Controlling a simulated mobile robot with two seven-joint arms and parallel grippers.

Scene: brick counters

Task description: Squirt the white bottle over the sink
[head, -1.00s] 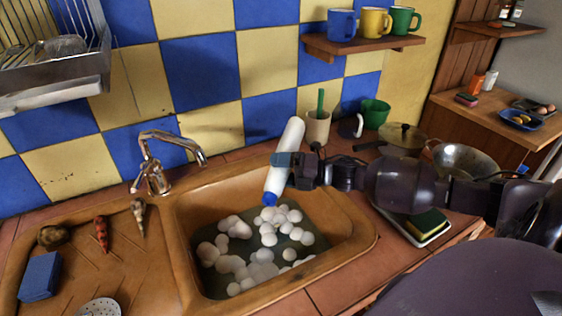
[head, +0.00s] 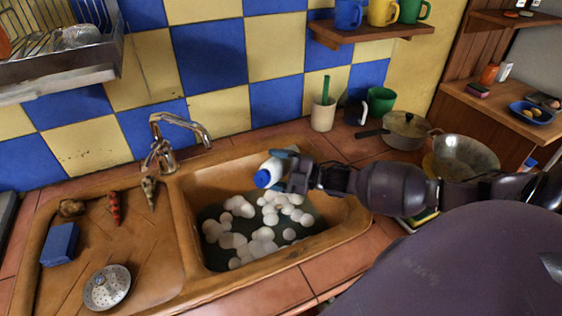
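The white bottle (head: 272,166) with a blue cap is held above the sink (head: 184,222), over its back right part. It is seen nearly end-on, with the blue cap facing left and toward me. My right gripper (head: 287,168) is shut around the bottle and hides part of it. The sink basin holds dark water with several clumps of white foam balls (head: 262,242). My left gripper is not in view.
A metal faucet (head: 165,145) stands behind the sink. The drainboard at left holds a blue sponge (head: 60,244), a round strainer (head: 107,288) and small items. A lidded pot (head: 407,130) and a wok (head: 462,158) stand right of the sink.

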